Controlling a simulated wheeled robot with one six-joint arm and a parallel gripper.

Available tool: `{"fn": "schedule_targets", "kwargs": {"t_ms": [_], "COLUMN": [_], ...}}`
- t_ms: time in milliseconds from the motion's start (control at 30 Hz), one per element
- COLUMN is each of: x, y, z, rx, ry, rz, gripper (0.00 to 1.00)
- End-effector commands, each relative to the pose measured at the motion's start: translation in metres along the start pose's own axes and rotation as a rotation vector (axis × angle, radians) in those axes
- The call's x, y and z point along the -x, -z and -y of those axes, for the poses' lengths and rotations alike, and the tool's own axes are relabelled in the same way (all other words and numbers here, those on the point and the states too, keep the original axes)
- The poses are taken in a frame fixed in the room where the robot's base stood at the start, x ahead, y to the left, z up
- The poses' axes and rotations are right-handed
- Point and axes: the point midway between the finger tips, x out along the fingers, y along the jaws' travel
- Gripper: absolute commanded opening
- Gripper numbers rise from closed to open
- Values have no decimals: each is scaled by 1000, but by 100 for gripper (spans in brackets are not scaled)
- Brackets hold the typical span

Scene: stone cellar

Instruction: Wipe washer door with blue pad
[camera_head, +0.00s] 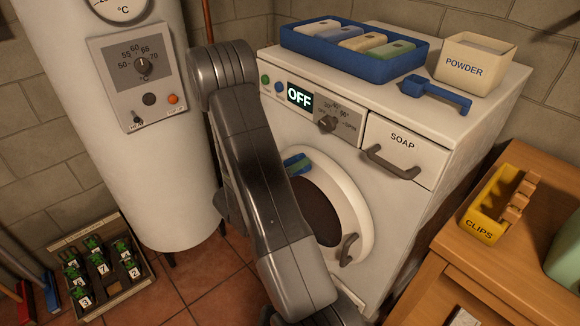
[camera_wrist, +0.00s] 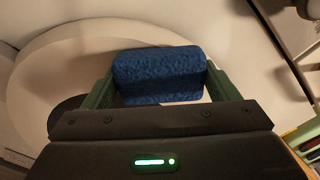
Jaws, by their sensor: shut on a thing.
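The white washer (camera_head: 395,205) stands in the middle of the head view, its display reading OFF. Its round door (camera_head: 350,205) has a pale rim, a dark centre and a handle at lower right; my arm hides its left part. A blue pad (camera_wrist: 160,75) is held between the green fingers of my gripper (camera_wrist: 158,88) in the wrist view. The pale door rim (camera_wrist: 60,50) lies just behind the pad; whether the pad touches it I cannot tell. In the head view a blue pad end (camera_head: 296,163) shows at the door's upper left, beside my arm.
On the washer top are a blue tray (camera_head: 350,61) of several pads, a blue scoop (camera_head: 437,94) and a powder box (camera_head: 474,63). The soap drawer (camera_head: 402,150) is shut. A white boiler (camera_head: 150,175) stands left. A wooden table (camera_head: 515,270) with yellow clips box (camera_head: 490,215) is right.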

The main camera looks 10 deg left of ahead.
Motion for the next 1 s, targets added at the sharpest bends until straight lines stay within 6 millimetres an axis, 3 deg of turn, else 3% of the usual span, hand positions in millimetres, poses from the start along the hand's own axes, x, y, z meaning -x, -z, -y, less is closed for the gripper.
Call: {"fn": "schedule_targets", "kwargs": {"t_ms": [300, 533, 1000], "x": [1, -1, -4], "y": [20, 22, -3], "z": [19, 23, -1], "rx": [0, 0, -4], "ry": [0, 1, -1], "rz": [0, -1, 3], "gripper": [63, 63, 60]}}
